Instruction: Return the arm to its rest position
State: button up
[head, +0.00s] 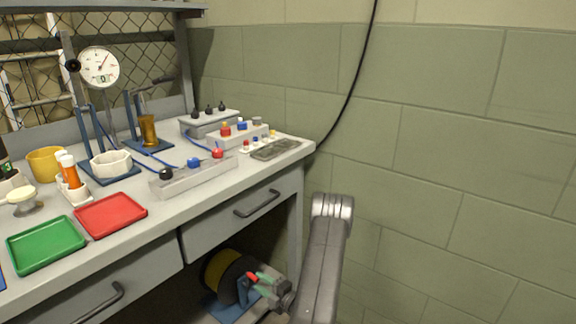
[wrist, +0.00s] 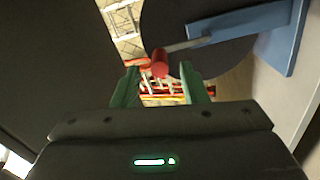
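My arm (head: 322,260) reaches down in front of the bench's right end, bent, with its lower end under the drawer. My gripper (wrist: 160,78) has two green fingers, spread apart, with nothing held between them. A red knob (wrist: 160,63) on a grey crank lies just beyond the fingertips in the wrist view, with gaps to both fingers. In the head view, my gripper (head: 262,283) is beside the dark and yellow reel (head: 222,272) under the bench, close to the red knob (head: 253,277).
The reel's blue stand (wrist: 245,22) is close by on the right in the wrist view. The bench (head: 165,200) carries red (head: 110,214) and green (head: 46,243) trays, a dial gauge (head: 99,67) and terminal blocks. A drawer handle (head: 257,203) juts out above. The block wall (head: 440,150) stands at right.

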aim_at(255, 278)
jog(key=x, duration=0.3)
jog(key=shift+w+a, duration=0.1)
dwell(0.3)
jog(key=p+v, duration=0.2)
jog(key=v, duration=1.2)
jog(key=b+x, duration=0.2)
jog(key=x, duration=1.2)
jog(key=shift+w+a+b, duration=0.1)
jog(key=shift+a+b, duration=0.1)
jog(key=shift+b, duration=0.15)
jog(key=s+a+f+n+b, duration=0.3)
jog(key=s+f+n, duration=0.2)
jog(key=n, duration=1.3)
jog(key=shift+s+a+f, duration=0.35)
jog(key=shift+a+f, duration=0.05)
jog(key=shift+f, duration=0.7)
